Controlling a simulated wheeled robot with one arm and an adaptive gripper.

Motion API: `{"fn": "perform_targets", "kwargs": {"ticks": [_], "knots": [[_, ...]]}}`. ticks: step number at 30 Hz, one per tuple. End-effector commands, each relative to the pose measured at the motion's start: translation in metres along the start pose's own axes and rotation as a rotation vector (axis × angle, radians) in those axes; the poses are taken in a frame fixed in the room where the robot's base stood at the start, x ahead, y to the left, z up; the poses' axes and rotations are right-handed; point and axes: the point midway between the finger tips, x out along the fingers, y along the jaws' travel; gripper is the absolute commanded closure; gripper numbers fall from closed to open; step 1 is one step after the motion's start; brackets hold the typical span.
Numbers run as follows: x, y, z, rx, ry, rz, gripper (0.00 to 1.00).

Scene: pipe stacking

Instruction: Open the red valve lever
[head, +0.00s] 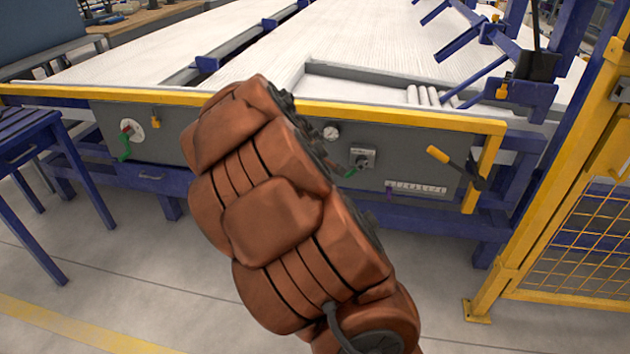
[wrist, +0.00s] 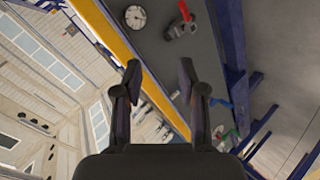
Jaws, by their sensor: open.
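A red lever (wrist: 184,11) on a dark valve fitting (wrist: 181,28) shows at the top of the wrist view, mounted on a grey panel. My gripper (wrist: 160,68) is open and empty, its two dark fingers spread. The red lever lies beyond the fingertips, above the right finger in that picture, and is not touched. In the head view my arm covers the middle of the panel (head: 232,132), and I cannot make out this red lever or the gripper's fingers there.
A round gauge (wrist: 135,16) sits near the red lever; a green lever (wrist: 228,135) shows lower right.

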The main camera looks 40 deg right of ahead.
Motion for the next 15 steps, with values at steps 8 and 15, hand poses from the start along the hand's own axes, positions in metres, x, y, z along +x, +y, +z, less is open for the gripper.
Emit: {"fn": "perform_targets", "kwargs": {"ticks": [8, 15], "knots": [[0.132, -0.018, 0.021, -0.252, 0.168, 0.224, 0.59], [0.209, -0.056, 0.034, -0.442, 0.336, 0.378, 0.59]]}}
